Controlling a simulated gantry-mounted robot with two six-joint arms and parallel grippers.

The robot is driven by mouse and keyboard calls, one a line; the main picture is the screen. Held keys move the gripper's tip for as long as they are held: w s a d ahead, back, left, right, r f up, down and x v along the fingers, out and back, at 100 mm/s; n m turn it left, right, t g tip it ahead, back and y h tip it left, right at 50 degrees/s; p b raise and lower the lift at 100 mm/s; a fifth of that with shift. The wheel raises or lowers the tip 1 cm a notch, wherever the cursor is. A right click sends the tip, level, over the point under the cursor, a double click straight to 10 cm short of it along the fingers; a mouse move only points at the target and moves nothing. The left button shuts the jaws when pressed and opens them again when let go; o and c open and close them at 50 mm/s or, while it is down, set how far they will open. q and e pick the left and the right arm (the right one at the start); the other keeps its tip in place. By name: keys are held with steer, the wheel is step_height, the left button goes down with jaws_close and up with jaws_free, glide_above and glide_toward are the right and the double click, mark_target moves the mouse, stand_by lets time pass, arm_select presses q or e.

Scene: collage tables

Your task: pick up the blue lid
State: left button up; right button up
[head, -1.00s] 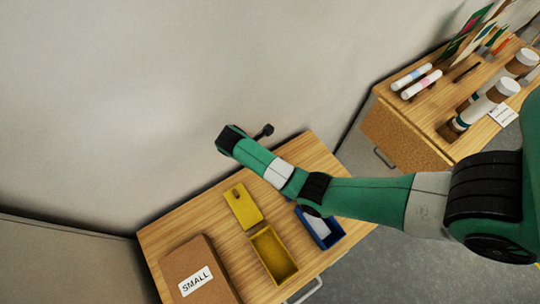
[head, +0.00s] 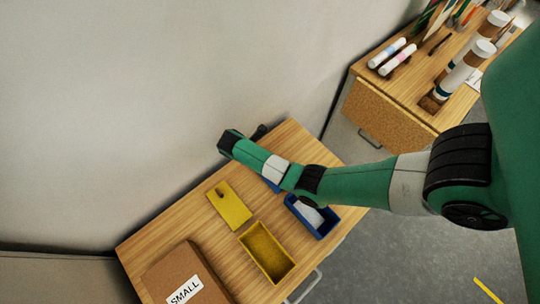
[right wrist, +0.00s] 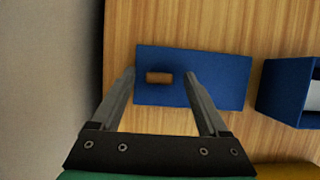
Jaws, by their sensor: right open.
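The blue lid (right wrist: 220,78) lies flat on the wooden table in the right wrist view, with a small brown handle (right wrist: 159,77) near its left end. In the head view only a sliver of the lid (head: 272,186) shows beside my right arm. My right gripper (right wrist: 159,75) is open, with one finger on each side of the handle in the picture. The left finger overlaps the lid's left edge, and the right finger is over the lid. I cannot tell how high the fingertips are. My left gripper is in neither view.
A blue box (head: 297,207) with something white inside is right of the lid. A yellow lid (head: 235,208), a yellow box (head: 246,243) and a cardboard box labelled SMALL (head: 160,282) share the table. A wall runs behind; a second table (head: 385,104) stands upper right.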

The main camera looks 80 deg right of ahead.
jaws_close()
stand_by(0.4)
